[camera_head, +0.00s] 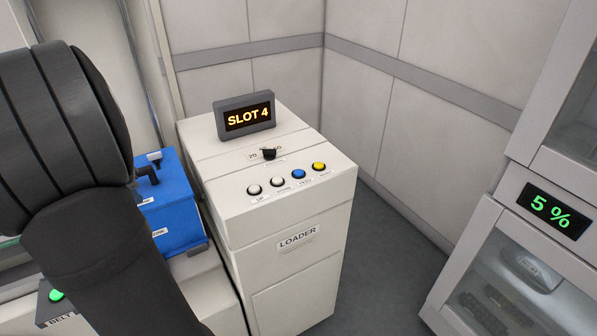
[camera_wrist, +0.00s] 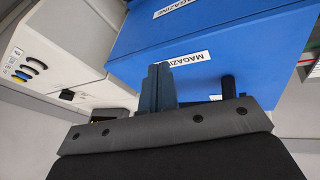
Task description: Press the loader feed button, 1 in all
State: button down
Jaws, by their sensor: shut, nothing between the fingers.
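The loader (camera_head: 290,275) is a white cabinet with a sloped top. Its top carries two white buttons (camera_head: 254,190), a blue button (camera_head: 298,174) and a yellow button (camera_head: 319,167) in a row. The small label below the blue one appears to read FEED. A display (camera_head: 245,117) above reads SLOT 4. The wrist view shows the loader's button row (camera_wrist: 33,66) at upper left, away from my fingers. My gripper (camera_wrist: 158,72) is shut and empty, in front of a blue box. In the head view my black arm fills the left side and my fingertips cannot be made out.
The blue box (camera_head: 174,215), labelled MAGAZINE in the wrist view (camera_wrist: 205,35), stands left of the loader. A black knob (camera_head: 268,153) sits above the buttons. A green-lit button (camera_head: 56,295) marked BELT is at lower left. A cabinet reading 5 % (camera_head: 552,212) stands right, across open floor.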

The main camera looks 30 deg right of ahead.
aim_at(302, 173)
jog(key=d+m+y, duration=0.1)
jog(key=d+m, duration=0.3)
jog(key=d, duration=0.3)
jog(key=s+d+m+y, duration=0.1)
jog(key=d+m+y, duration=0.1)
jog(key=d+m, duration=0.2)
jog(key=d+r+m+y, duration=0.1)
jog(key=d+m, duration=0.3)
jog(key=d, duration=0.7)
jog(key=shift+s+d+r+m+y, duration=0.15)
jog(key=shift+m+y, duration=0.15)
jog(key=shift+y, duration=0.3)
jog(key=d+r+m+t, duration=0.1)
jog(key=d, duration=0.2)
jog(key=s+d+r+m, duration=0.1)
jog(key=d+m, duration=0.1)
jog(key=d, duration=0.1)
jog(key=s+d+r+m+t+y, duration=0.1)
jog(key=d, duration=0.2)
jog(key=shift+d+m+t, duration=0.3)
jog(key=shift+m, duration=0.1)
jog(key=s+d+r+m+t, duration=0.1)
jog(key=s+d+r+m, duration=0.1)
jog(key=d, duration=0.3)
jog(key=s+d+r+m+t, duration=0.2)
jog(key=d, duration=0.3)
jog(key=shift+m, duration=0.3)
jog(key=shift+s, duration=0.1)
jog(key=shift+f, duration=4.45)
jog(key=shift+f, duration=0.15)
